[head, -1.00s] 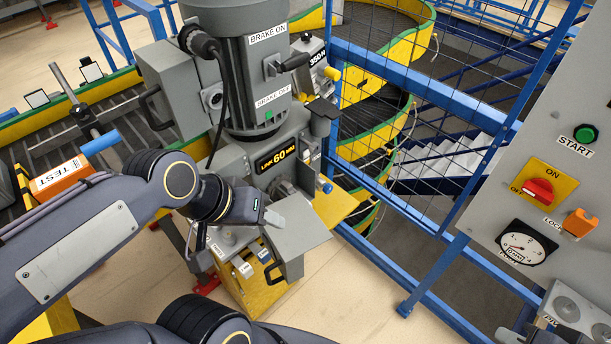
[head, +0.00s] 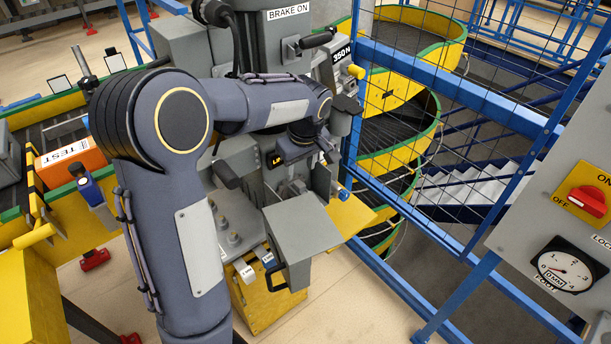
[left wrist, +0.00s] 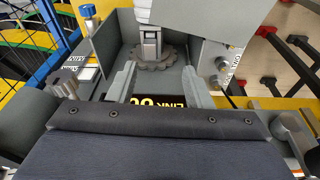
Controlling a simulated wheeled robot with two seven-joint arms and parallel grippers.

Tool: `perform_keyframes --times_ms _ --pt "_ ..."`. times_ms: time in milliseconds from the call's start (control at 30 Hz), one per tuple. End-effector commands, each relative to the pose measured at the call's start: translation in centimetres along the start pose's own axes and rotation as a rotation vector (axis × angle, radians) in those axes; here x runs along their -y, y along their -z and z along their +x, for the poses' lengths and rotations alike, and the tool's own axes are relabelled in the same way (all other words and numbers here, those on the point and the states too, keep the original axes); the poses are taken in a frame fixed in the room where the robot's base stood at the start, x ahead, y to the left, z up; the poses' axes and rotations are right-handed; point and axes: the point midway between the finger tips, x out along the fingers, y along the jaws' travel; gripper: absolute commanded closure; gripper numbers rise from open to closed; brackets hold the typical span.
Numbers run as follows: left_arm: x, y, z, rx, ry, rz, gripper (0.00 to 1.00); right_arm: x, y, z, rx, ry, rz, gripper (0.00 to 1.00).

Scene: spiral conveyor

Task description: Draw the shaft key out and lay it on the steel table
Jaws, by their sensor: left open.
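My left gripper (left wrist: 157,70) is open in the left wrist view, with its two pale fingers apart and nothing between the tips. A toothed sprocket (left wrist: 154,58) on a shaft lies just ahead of the fingers. A small upright metal piece (left wrist: 151,42) stands at the sprocket, in line with the gap; I cannot tell for certain that it is the shaft key. In the head view my left gripper (head: 327,158) is at the drive unit, partly hidden by its own wrist. A grey steel surface (head: 308,236) juts out below it. My right gripper is out of view.
The motor housing (head: 282,45) rises above the work area. A grey side plate (left wrist: 107,42) stands left of the fingers in the wrist view. A blue mesh fence (head: 440,75) is to the right, and an orange TEST block (head: 72,160) is at left.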

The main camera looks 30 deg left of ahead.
Motion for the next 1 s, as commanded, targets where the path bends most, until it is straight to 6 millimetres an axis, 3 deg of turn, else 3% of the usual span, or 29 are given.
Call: perform_keyframes --times_ms 33,200,700,1000 --pt "-1.0 0.2 1.5 -0.025 0.023 -0.024 0.55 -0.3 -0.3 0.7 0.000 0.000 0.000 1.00" --pt "-2.2 0.9 2.9 -0.069 0.055 -0.080 0.55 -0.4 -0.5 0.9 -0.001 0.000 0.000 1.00" --pt "-1.8 1.4 9.3 -0.069 0.057 -0.083 0.55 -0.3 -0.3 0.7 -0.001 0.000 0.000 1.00" --pt "-1.8 1.5 10.4 -0.070 0.053 -0.082 0.55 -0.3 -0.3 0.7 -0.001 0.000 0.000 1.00"
